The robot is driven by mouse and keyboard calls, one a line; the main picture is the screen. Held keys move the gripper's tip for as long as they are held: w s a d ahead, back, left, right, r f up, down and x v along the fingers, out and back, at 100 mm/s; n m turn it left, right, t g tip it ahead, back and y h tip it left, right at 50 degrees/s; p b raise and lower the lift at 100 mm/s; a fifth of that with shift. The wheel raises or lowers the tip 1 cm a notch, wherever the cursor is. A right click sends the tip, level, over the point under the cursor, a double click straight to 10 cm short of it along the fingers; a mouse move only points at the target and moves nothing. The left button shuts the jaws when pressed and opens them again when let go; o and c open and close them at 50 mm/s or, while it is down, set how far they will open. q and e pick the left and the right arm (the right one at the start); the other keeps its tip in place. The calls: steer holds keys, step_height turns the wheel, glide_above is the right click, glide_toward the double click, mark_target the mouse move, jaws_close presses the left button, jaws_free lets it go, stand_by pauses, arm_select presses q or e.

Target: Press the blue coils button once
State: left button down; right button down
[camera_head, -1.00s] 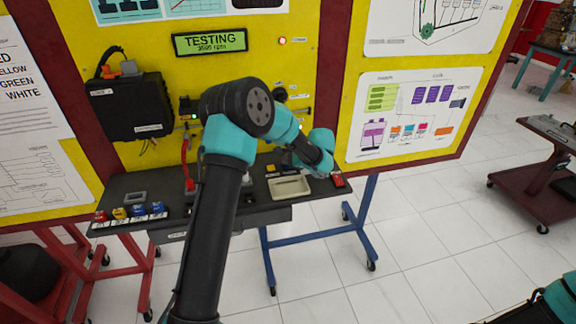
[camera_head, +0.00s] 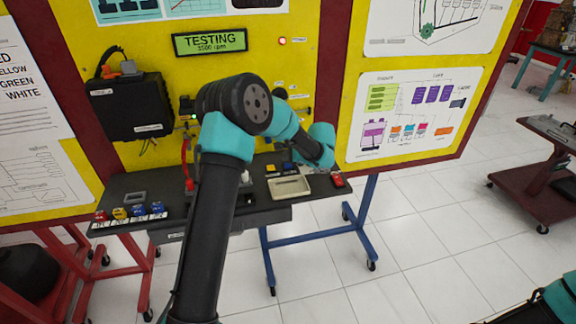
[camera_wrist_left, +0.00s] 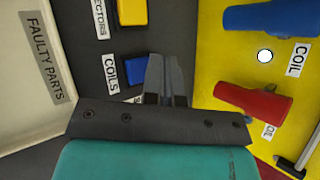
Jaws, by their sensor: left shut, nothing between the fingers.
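The blue coils button (camera_wrist_left: 117,73) is a square blue cap on the dark shelf, with a COILS label beside it. In the head view the blue button (camera_head: 288,166) shows just left of my left wrist. My left gripper (camera_wrist_left: 165,62) is shut and empty. In the left wrist view its fingertips are just right of the blue button, not over it. How high they are above the shelf I cannot tell.
A yellow button (camera_wrist_left: 132,12) is beside the blue one. The beige faulty parts tray (camera_head: 290,194) and a red button (camera_head: 337,180) are close by. Red (camera_wrist_left: 253,102) and blue (camera_wrist_left: 270,17) coil parts stick out from the yellow panel. The display (camera_head: 210,43) reads TESTING.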

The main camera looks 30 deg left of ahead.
mark_target(288, 166)
arm_select(q)
steer(key=shift+r, duration=2.4)
